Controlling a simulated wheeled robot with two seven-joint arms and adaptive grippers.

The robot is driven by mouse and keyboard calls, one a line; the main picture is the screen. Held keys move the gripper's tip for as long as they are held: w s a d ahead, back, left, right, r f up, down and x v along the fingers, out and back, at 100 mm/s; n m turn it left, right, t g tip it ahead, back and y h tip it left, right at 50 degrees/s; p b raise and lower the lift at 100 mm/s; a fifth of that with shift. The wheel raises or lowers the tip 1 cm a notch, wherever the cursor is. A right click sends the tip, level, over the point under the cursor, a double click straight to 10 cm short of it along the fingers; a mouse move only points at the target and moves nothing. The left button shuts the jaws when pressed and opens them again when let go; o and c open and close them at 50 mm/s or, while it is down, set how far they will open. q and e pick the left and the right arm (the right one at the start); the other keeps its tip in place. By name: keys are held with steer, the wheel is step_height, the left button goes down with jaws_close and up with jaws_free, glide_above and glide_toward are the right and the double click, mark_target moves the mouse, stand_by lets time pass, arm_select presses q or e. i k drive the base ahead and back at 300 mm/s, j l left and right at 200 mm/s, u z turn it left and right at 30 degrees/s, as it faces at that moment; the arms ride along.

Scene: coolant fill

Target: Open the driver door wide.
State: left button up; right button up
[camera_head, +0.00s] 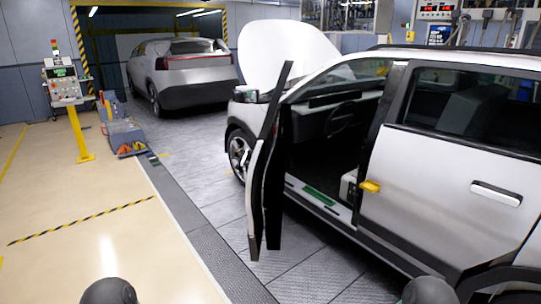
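The driver door (257,195) of the white car (436,168) stands open, swung out from its front edge and seen nearly edge-on. A wide gap lies between the door and the pillar behind it. The doorway shows the dark cabin, the steering wheel (341,118) and the sill (318,196) with a green strip. A yellow piece (370,186) sits on the rear edge of the doorway. Nothing touches the door. Neither gripper is in view; only dark rounded parts, seemingly of my own arms, show at the bottom edge.
The car's hood (284,55) is raised. A grey car (182,72) stands behind at the left. A yellow-posted control panel (66,88) and a low grey cart (124,136) stand at the left. The floor left of the door is clear.

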mark_target(265, 181)
steer(key=i+j+z, duration=0.15)
steer(key=j+z, duration=0.2)
steer(key=j, duration=1.35)
steer(key=k+j+z, duration=0.1)
steer(key=j+z, duration=0.2)
steer(key=j, duration=1.35)
steer(key=i+l+u, duration=0.25)
steer(key=u, duration=0.15)
steer(key=i+l+u, duration=0.2)
steer(key=u, duration=0.2)
steer(key=i+l+u, duration=0.1)
steer(key=l, duration=0.3)
steer(key=i+l, duration=0.25)
steer(key=l, duration=0.15)
steer(key=i+l+u, duration=0.15)
steer(key=l, duration=0.25)
steer(key=i+l, duration=0.1)
steer(key=l, duration=0.35)
steer(key=i+l+u, duration=0.15)
steer(key=l, duration=0.3)
steer(key=i+l+u, duration=0.1)
steer(key=l, duration=0.3)
